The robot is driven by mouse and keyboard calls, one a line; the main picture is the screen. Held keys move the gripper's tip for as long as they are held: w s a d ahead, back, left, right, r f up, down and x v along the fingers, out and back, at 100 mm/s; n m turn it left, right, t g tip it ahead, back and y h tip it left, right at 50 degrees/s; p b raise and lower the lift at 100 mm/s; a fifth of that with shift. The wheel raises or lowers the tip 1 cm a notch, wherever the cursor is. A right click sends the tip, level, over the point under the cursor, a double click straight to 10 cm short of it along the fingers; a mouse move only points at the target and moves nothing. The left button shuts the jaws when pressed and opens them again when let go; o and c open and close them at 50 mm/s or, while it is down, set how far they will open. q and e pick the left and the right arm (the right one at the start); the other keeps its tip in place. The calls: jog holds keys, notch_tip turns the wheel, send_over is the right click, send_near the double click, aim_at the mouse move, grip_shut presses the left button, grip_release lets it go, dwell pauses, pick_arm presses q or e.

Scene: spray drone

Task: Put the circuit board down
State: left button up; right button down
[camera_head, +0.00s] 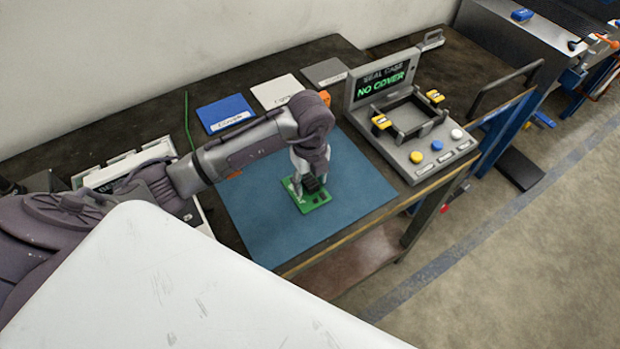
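The green circuit board (317,201) is on or just above the blue mat (350,207), lying roughly flat; I cannot tell for sure whether it touches the mat. It has dark parts on top. My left gripper (307,184) points down right over the board, with its fingers at the board's upper part. The fingers and dark parts blend together, so I cannot tell whether they grip it. My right gripper is not in view.
A seal case station (407,145) with a "NO COVER" screen and yellow, blue and white buttons stands right of the mat. Blue (226,113), white (281,92) and grey (325,73) labelled panels lie along the back. The mat around the board is clear.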

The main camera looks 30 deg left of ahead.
aim_at(310, 182)
pick_arm(q)
jog(key=shift+r, duration=0.1)
jog(key=shift+r, duration=0.2)
notch_tip(310, 182, up, 12)
jog(key=shift+f+b, duration=0.15)
jog(key=shift+b, duration=0.2)
dwell(0.5)
